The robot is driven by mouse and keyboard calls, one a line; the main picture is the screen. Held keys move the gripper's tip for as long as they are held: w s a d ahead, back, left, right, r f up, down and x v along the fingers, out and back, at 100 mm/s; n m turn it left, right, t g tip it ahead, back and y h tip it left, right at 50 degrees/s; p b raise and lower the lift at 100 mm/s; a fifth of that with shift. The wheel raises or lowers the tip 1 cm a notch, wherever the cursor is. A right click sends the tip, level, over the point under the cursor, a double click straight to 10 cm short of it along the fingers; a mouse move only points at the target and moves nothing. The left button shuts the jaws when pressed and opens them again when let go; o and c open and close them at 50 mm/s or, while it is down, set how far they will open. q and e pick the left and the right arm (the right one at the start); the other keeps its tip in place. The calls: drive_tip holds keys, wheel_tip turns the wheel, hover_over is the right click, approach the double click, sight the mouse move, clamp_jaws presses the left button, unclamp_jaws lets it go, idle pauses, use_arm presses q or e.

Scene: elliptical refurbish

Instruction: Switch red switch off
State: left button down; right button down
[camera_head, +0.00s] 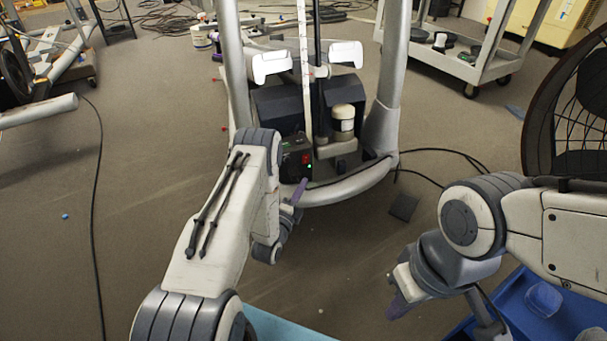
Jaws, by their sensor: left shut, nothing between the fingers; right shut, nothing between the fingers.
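A small red switch (305,158) is on a black box (292,160) low in the grey frame of a machine at the centre. Whether the switch is pressed is too small to tell. My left gripper (301,187) has its purple fingers shut and empty, just below the switch in the picture. Its fingers appear close to the box, but I cannot tell whether they touch it. My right gripper (397,306) is shut and empty, pointing down at the lower right, well away from the switch.
The machine's curved grey tube (352,187) runs below and right of the box. Black cables lie on the floor at its right. A blue bin (545,300) is at the lower right, and a white cart (460,65) stands at the back right. Open carpet lies left.

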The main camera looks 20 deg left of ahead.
use_arm(q)
drive_tip(key=b, duration=0.3)
approach(309, 157)
drive_tip(key=w+d, duration=0.3)
drive_tip(key=shift+w+f, duration=0.1)
drive_tip(key=shift+f, duration=0.05)
drive_tip(key=shift+w+a+r+b, duration=0.25)
drive_tip(key=shift+w+a+b, duration=0.45)
drive_tip(key=shift+w+a, duration=0.45)
drive_tip(key=shift+w+a+r, duration=0.15)
drive_tip(key=shift+a, duration=0.05)
drive_tip(key=shift+r, duration=0.1)
